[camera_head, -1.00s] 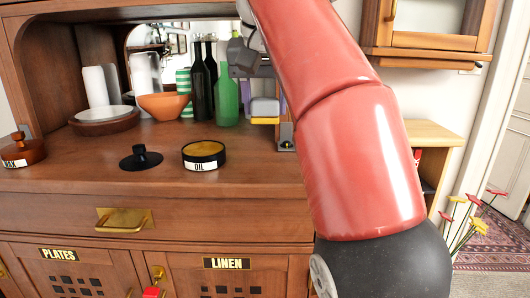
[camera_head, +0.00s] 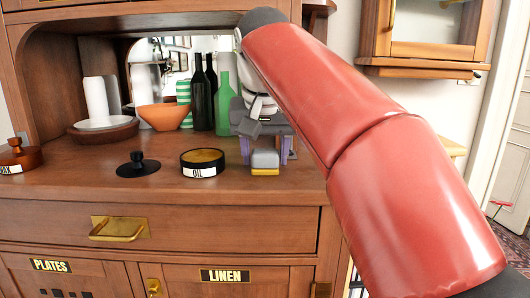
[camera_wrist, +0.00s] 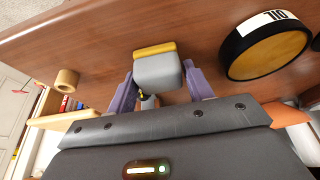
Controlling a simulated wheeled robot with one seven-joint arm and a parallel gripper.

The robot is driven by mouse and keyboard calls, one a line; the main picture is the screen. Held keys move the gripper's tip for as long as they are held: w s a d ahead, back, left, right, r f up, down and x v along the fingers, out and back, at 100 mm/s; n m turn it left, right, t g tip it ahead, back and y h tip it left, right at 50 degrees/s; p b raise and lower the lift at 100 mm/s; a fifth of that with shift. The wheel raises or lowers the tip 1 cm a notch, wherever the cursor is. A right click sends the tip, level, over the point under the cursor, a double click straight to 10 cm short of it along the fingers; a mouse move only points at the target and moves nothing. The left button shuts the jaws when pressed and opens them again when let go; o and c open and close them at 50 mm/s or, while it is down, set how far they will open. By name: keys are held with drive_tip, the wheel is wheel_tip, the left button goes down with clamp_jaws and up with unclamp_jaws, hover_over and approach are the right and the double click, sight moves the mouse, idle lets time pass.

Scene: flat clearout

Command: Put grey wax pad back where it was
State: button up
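The grey wax pad (camera_head: 265,158), a small grey block with a yellow face, is between the purple fingers of my gripper (camera_head: 266,152). It also shows between the fingers in the wrist view (camera_wrist: 158,72), its yellow face pointing away from the palm. My gripper is shut on it. The pad is at the sideboard top (camera_head: 85,185), right of the open OIL tin (camera_head: 203,163); I cannot tell whether it touches the wood.
A black knobbed lid (camera_head: 138,165) lies left of the OIL tin. Dark bottles (camera_head: 200,95), a green bottle (camera_head: 224,105), an orange bowl (camera_head: 164,116) and a plate on a wooden dish (camera_head: 103,130) stand behind. The front strip of the top is mostly clear.

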drive_tip(key=o, duration=0.3)
drive_tip(key=shift+f, duration=0.1)
drive_tip(key=shift+f+b, duration=0.3)
drive_tip(key=shift+b, duration=0.25)
drive_tip(key=p+v, duration=0.3)
drive_tip(key=v, duration=0.5)
drive_tip(key=shift+s+d, duration=0.2)
drive_tip(key=shift+s, duration=0.05)
